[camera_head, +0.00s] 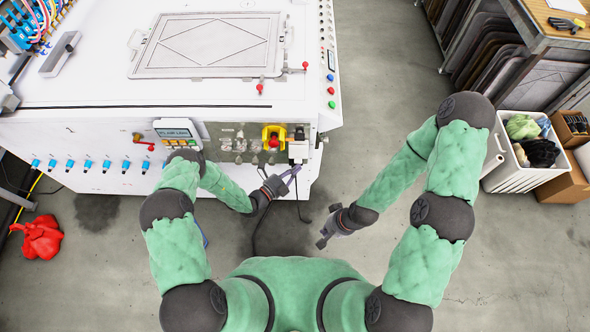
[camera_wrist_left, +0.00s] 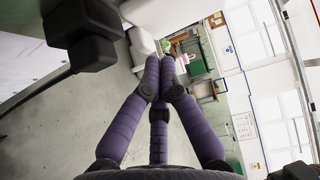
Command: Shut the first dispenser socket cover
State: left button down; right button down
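In the head view, a small socket unit (camera_head: 298,151) with a pale face and dark top sits at the right end of the white machine's front. Whether its cover is open or shut is too small to tell. My left gripper (camera_head: 294,172) is just below it, apart from it. In the left wrist view its purple fingers (camera_wrist_left: 160,66) converge at the tips with nothing between them. Black blocks (camera_wrist_left: 92,52), possibly the socket housing, show at upper left there, beside the fingers. My right gripper (camera_head: 322,240) hangs over the floor, away from the machine; its finger opening is unclear.
A yellow and red emergency stop (camera_head: 273,137) sits left of the socket unit. A row of blue fittings (camera_head: 87,165) lines the machine's lower front. Dark cables hang below the socket unit. A white bin (camera_head: 522,178) stands right. The floor between is clear.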

pick_arm(q)
jog(key=shift+w+f+b, duration=0.3)
jog(key=shift+w+b, duration=0.15)
jog(key=shift+b, duration=0.35)
jog(key=shift+w+r+m, duration=0.15)
jog(key=shift+w+m, duration=0.1)
jog(key=shift+m, duration=0.05)
jog(key=shift+a, duration=0.1)
